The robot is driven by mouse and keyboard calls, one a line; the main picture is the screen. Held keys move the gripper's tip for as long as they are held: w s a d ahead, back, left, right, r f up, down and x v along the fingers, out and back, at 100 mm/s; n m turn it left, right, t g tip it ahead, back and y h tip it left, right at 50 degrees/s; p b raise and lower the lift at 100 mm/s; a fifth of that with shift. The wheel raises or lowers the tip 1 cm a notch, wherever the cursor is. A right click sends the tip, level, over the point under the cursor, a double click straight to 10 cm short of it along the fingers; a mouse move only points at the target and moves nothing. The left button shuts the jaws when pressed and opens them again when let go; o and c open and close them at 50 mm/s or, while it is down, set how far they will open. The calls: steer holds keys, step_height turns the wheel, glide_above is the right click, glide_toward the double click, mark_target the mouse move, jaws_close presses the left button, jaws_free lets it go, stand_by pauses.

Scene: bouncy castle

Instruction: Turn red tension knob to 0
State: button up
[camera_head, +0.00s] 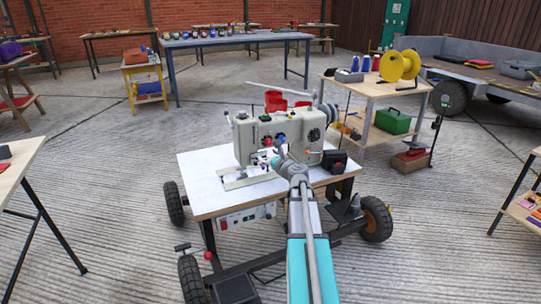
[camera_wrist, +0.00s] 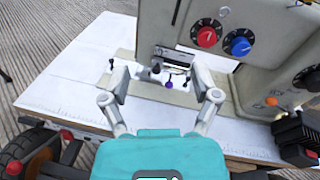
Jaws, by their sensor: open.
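The red tension knob (camera_wrist: 207,36) is on the front of a beige sewing machine (camera_wrist: 265,20), left of a blue knob (camera_wrist: 240,43). A dial with small white marks surrounds it; its setting is too small to read. In the head view the red knob (camera_head: 267,142) shows small, above my gripper (camera_head: 277,158). In the wrist view my gripper (camera_wrist: 158,72) is open and empty, its two fingers spread wide. It is in front of the machine and below the red knob, apart from it. The needle area of the machine shows between the fingers.
The machine stands on a white-topped wheeled table (camera_head: 210,165). A black dial (camera_wrist: 308,77), an orange knob (camera_wrist: 271,101) and a black box (camera_wrist: 295,135) are at the machine's right. A side table (camera_head: 372,88) with yellow spool (camera_head: 400,66) stands behind right.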

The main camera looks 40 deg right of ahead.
mark_target(270, 143)
steer(key=s+d+f+m+h+b, duration=0.2)
steer(key=d+m, duration=0.2)
steer(key=d, duration=0.2)
steer(key=shift+d+f+h+b, duration=0.15)
steer(key=shift+f+h+b, duration=0.1)
steer(key=shift+h+b, duration=0.05)
steer(key=shift+w, duration=0.1)
steer(key=x, duration=1.3)
steer(key=shift+w+r, duration=0.15)
steer(key=shift+w, duration=0.2)
steer(key=c, duration=1)
steer(key=shift+d, duration=0.4)
jaws_close()
steer(key=shift+a, duration=0.35)
